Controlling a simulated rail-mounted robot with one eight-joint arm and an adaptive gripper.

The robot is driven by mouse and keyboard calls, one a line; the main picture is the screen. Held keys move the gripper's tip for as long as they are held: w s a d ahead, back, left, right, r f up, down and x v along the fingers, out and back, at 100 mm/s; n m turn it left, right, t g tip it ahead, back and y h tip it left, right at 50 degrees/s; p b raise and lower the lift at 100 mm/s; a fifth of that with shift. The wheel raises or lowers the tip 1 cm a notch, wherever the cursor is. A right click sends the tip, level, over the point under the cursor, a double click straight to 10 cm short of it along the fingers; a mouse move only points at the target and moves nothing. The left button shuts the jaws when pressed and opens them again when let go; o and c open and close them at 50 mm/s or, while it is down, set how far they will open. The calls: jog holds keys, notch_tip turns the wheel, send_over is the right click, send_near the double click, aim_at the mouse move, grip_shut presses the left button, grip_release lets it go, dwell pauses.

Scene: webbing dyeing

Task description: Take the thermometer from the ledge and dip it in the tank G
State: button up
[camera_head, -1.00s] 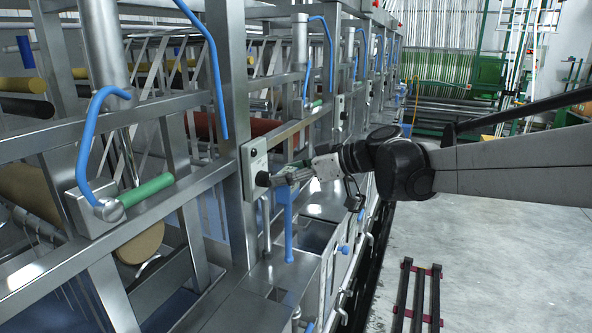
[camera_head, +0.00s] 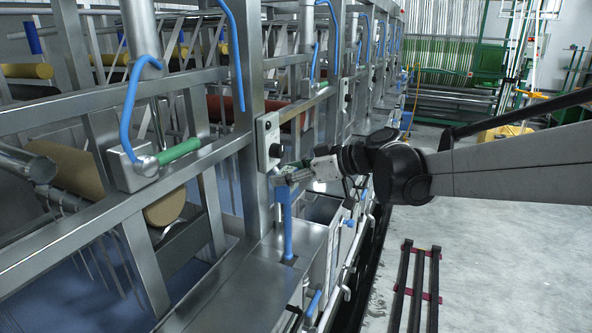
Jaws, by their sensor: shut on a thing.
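My gripper (camera_head: 283,180) is shut on a blue, long, narrow thing that I take to be the thermometer (camera_head: 287,228). It hangs roughly upright below the fingers, over the metal ledge (camera_head: 245,282) of the machine; I cannot tell whether its lower end touches the metal. A steel tank with an open top (camera_head: 320,208) lies just right of the blue thing. No letter is readable, so I cannot tell which tank is G.
A grey control box with black knobs (camera_head: 268,140) on a steel post is close behind my gripper. Steel frame bars (camera_head: 60,240) and blue curved pipes fill the left.

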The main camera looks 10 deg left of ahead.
aim_at(288, 238)
jog(key=shift+f+b, duration=6.5)
jog(key=shift+f, duration=3.15)
jog(key=o, duration=1.7)
jog(key=v, duration=1.2)
